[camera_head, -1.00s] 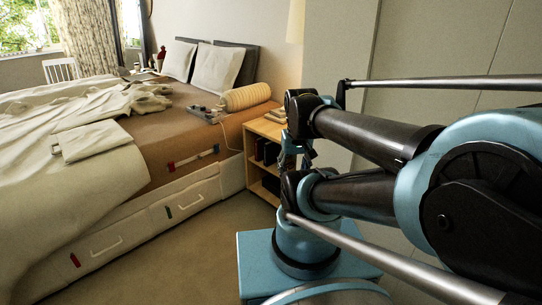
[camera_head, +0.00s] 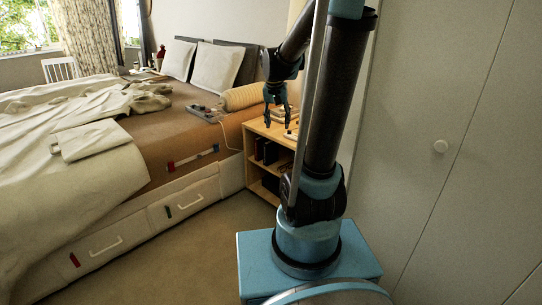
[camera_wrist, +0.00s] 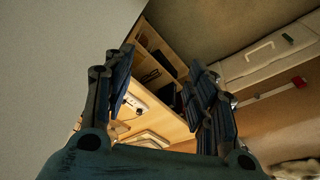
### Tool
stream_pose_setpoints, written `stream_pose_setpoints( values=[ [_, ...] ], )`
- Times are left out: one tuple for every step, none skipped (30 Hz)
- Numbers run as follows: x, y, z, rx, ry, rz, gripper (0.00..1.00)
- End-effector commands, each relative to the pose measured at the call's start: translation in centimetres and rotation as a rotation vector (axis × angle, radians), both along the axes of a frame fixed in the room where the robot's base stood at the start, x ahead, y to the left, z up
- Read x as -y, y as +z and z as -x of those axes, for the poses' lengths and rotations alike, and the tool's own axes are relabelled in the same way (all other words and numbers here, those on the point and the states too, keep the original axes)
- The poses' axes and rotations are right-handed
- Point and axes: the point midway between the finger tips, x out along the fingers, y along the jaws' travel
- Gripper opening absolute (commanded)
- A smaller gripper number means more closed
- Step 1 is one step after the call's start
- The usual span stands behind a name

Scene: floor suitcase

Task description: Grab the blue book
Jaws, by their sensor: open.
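No book can be clearly made out as blue. Several dark books (camera_head: 269,152) stand in the upper compartment of the wooden bedside shelf (camera_head: 254,126); one looks reddish, the others near black. Dark books also show in the shelf in the wrist view (camera_wrist: 151,76). Pale flat items, perhaps books, lie on the shelf top (camera_head: 291,133). My gripper (camera_head: 277,122) is open and empty, pointing down at or just above the shelf top. In the wrist view its fingers (camera_wrist: 162,66) are spread apart, with the shelf between and beyond them.
The bed (camera_head: 150,136) with drawers (camera_head: 108,241) stands left of the shelf. A white cupboard door (camera_head: 440,110) rises on the right. The carpet (camera_head: 185,265) in front is clear.

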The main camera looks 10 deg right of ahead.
Motion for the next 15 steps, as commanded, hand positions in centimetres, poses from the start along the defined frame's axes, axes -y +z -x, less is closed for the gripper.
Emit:
stream_pose_setpoints(
  values=[
    [-0.2,-0.2,-1.6,0.002,-0.013,0.002,0.52],
    [-0.3,-0.3,-2.5,0.003,-0.024,0.003,0.52],
    [-0.4,-0.6,-3.7,0.004,-0.036,0.005,0.52],
    [-0.5,-0.8,-4.6,0.006,-0.046,0.007,0.52],
    [-0.6,-1.0,-5.4,0.008,-0.056,0.008,0.52],
    [-0.8,-1.3,-6.6,0.009,-0.069,0.011,0.52],
    [-0.9,-1.5,-7.5,0.012,-0.080,0.011,0.52],
    [-1.0,-1.8,-8.3,0.013,-0.088,0.013,0.52],
    [-1.2,-2.2,-9.5,0.015,-0.102,0.014,0.52],
    [-1.3,-2.6,-10.3,0.016,-0.112,0.015,0.52],
    [-1.4,-2.9,-11.2,0.019,-0.122,0.017,0.52],
    [-1.6,-3.4,-12.3,0.021,-0.135,0.018,0.52],
    [-1.7,-3.8,-13.1,0.023,-0.145,0.020,0.52],
    [-1.8,-4.2,-14.0,0.025,-0.156,0.022,0.52],
    [-2.0,-4.8,-15.1,0.028,-0.168,0.024,0.52]
  ],
)
